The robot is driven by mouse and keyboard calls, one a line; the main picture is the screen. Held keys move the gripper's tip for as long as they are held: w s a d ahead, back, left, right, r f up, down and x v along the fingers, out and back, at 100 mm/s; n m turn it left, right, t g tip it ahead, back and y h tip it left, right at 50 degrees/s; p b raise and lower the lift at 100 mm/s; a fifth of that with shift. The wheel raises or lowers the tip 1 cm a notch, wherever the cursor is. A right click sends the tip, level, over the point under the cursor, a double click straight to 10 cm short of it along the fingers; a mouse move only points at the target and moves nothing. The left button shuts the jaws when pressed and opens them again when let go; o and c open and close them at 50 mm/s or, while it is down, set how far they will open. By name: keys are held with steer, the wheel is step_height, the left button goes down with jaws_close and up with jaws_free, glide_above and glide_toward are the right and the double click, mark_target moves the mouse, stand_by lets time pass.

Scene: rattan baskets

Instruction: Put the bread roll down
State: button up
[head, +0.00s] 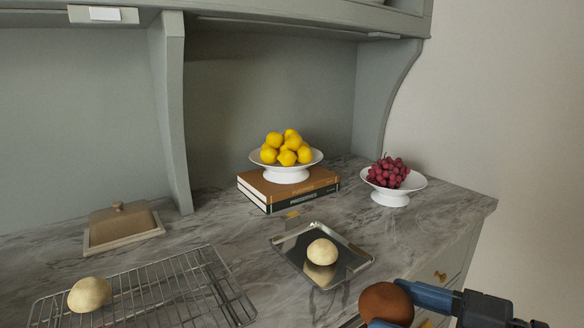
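A brown bread roll (385,302) is at the lower right of the head view. My gripper (398,307), with blue fingers, is shut on it; one finger is behind its right side and another shows below it. The roll appears held up near the counter's front edge; its underside is partly hidden. A paler roll (322,251) sits on a shiny square metal tray (290,249). Another pale roll (89,294) sits on a wire rack (180,290) at the lower left.
A white bowl of lemons (286,174) stands on two stacked books (270,192) at the back. A white bowl of grapes (392,196) is at the right. A lidded butter dish (122,226) is at the left. Marble counter between rack and tray is clear.

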steer(key=d+f+m+t+h, duration=0.2)
steer(key=f+m+h, duration=0.1)
steer(key=f, duration=0.8)
steer(key=w+d+f+m+t+h, duration=0.1)
steer(key=d+f+m+t+h, duration=0.1)
steer(key=f, duration=0.9)
steer(key=w+d+f+m+t+h, duration=0.1)
steer(key=d+f+m+t+h, duration=0.1)
steer(key=d+f+m+h, duration=0.2)
step_height(320, 180, down, 7)
steer(key=m+h, duration=0.1)
steer(key=h, duration=0.2)
steer(key=shift+h, duration=0.4)
steer(key=shift+w+r, duration=0.1)
